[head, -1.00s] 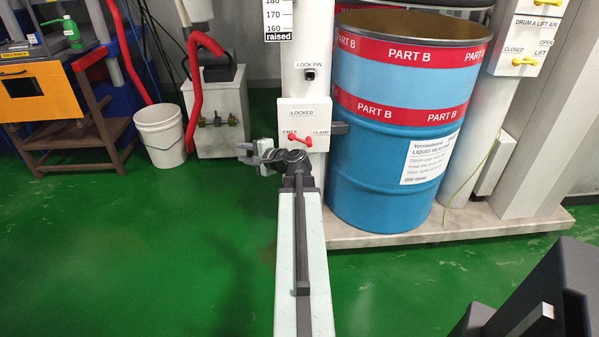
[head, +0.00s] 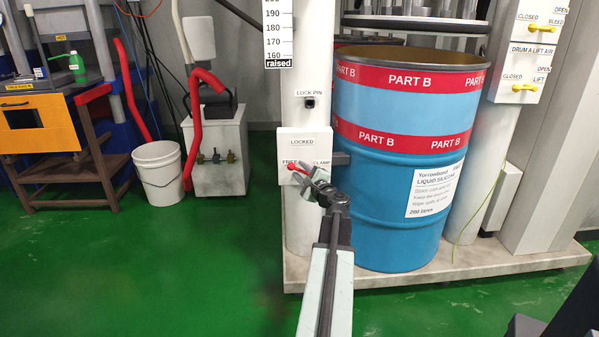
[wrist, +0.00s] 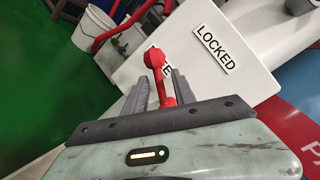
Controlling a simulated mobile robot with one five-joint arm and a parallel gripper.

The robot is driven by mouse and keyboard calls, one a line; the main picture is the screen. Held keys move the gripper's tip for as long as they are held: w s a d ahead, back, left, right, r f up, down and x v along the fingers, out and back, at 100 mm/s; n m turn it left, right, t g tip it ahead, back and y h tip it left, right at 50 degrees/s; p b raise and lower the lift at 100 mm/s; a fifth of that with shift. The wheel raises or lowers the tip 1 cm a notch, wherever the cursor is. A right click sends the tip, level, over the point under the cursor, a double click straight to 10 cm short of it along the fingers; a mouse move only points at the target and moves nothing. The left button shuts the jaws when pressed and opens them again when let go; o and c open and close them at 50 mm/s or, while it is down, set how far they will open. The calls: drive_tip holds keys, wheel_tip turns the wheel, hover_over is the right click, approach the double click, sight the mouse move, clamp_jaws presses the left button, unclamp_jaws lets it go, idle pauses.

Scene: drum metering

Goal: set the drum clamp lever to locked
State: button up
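The red clamp lever (head: 291,188) is on a white panel (head: 303,146) on the pale column. The panel reads LOCKED at the top, FREE at left and CLAMP at right. My gripper (head: 302,178) is at the lever and hides part of it in the head view. In the wrist view the lever (wrist: 157,62) stands between the two grey fingers of my gripper (wrist: 159,78). The fingers are apart, with a gap showing on the left of the lever; contact on the right is unclear. The lever covers part of the FREE label. Its exact setting is hard to tell.
The blue PART B drum (head: 385,205) stands close right of the panel on a pale base plate (head: 480,262). A LOCK PIN knob (head: 309,103) is above the panel. A white bucket (head: 159,172) and grey pump unit (head: 217,150) stand at left. Green floor is clear in front.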

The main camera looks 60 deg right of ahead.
drive_tip(key=shift+w+d, duration=0.2)
drive_tip(key=shift+w, duration=0.25)
clamp_jaws()
drive_tip(key=shift+s, duration=0.1)
idle(1.0)
